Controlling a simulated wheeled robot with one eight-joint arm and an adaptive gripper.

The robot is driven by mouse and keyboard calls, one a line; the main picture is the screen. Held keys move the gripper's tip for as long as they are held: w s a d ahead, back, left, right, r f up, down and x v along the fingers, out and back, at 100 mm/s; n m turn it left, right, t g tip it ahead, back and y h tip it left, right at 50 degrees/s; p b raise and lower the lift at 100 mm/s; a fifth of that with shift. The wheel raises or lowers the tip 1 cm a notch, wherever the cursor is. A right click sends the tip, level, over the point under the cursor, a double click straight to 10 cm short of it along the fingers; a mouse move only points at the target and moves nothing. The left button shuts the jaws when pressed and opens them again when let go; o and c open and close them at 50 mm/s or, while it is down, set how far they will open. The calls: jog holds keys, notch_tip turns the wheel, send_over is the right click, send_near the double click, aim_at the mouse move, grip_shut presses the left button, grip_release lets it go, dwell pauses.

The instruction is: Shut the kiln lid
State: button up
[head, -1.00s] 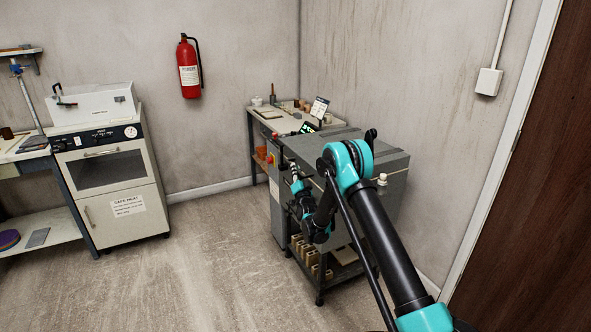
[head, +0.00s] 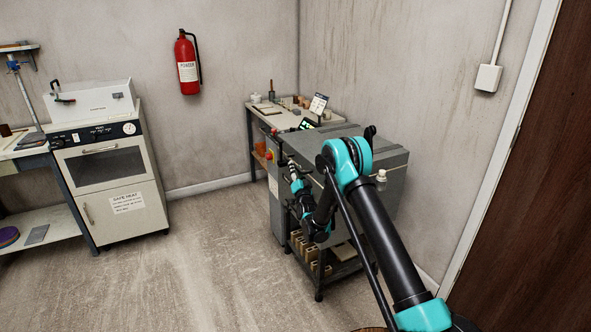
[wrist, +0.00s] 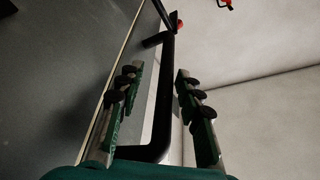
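The grey kiln (head: 388,168) stands on a dark wheeled stand against the right wall. Its flat grey lid (head: 345,139) looks level or nearly so in the head view. My arm hides much of the front, so I cannot tell whether a gap is left. In the wrist view, a black bar handle (wrist: 163,95) stands off a grey panel (wrist: 70,70), with a pale strip along the panel's edge. My gripper (wrist: 158,70) is open, one green-padded finger on each side of the handle, with space visible between. In the head view my gripper (head: 285,164) is at the kiln's front.
A workbench (head: 335,116) with small items stands behind the kiln. A cream oven cabinet (head: 113,180) stands at the left, and a red fire extinguisher (head: 188,65) hangs on the wall. The floor (head: 205,270) between cabinet and kiln is clear.

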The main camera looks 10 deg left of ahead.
jog(key=v, duration=0.6)
jog(key=shift+s+f, duration=0.15)
jog(key=shift+s, duration=0.2)
jog(key=shift+d, duration=0.15)
